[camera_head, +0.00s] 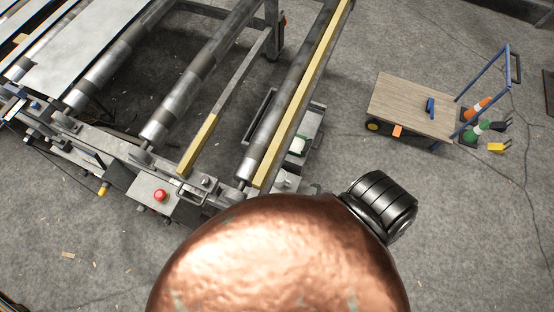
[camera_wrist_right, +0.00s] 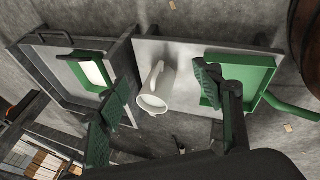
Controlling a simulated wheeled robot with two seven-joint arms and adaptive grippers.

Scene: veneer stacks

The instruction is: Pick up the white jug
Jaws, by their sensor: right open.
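The white jug (camera_wrist_right: 157,88) shows in the right wrist view, on a pale grey surface (camera_wrist_right: 187,54), with its round mouth towards the camera. My right gripper (camera_wrist_right: 158,94) is open, its two green-padded fingers well apart. In that view the jug appears between them, with a visible gap on each side; how far beyond the fingertips it is, I cannot tell. My left gripper is not in view.
A green tray (camera_wrist_right: 268,72) is right of the jug. A grey tray (camera_wrist_right: 46,60) with a green-and-white item (camera_wrist_right: 92,72) is left. A copper-brown curved object (camera_wrist_right: 306,40) fills the upper right.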

